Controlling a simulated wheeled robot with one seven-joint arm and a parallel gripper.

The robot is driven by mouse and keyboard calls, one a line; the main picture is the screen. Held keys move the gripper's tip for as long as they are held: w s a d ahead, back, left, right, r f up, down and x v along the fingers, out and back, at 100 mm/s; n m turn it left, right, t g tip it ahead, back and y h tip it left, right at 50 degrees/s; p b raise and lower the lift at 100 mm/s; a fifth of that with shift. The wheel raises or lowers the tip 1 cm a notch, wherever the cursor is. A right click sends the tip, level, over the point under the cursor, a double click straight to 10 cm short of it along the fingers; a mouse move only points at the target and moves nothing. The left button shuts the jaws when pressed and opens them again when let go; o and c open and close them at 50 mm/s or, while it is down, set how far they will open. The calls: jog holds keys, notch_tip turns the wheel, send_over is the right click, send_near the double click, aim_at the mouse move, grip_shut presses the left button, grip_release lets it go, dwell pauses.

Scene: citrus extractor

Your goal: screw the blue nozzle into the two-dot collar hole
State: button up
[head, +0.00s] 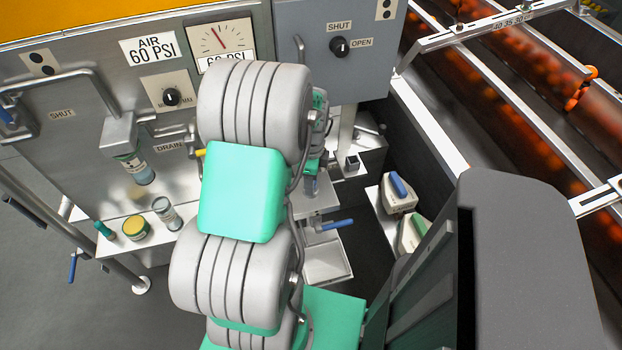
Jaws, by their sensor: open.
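My arm, grey with green covers, fills the middle of the head view and hides much of the machine front. My gripper (312,183) shows only in part, low past the right side of my wrist, above a metal tray; it is open. Its fingertips are small and partly hidden. I cannot surely make out the blue nozzle. A two-dot plate (41,65) is on the machine's left panel, and another two-dot plate (386,9) is on the grey box at the top right. I cannot tell which collar hole carries two dots.
A blue-handled valve (335,225) is by the metal tray (325,262). A conveyor (510,85) runs beyond.

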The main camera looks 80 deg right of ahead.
jog(key=shift+n+p, duration=0.35)
jog(key=shift+n, duration=1.35)
jog(key=shift+n, duration=0.9)
jog(key=c, duration=0.7)
jog(key=shift+m+p, duration=0.3)
jog(key=shift+m, duration=0.6)
jog(key=shift+c, duration=0.2)
jog(key=shift+m, duration=1.7)
jog(key=shift+p, duration=0.3)
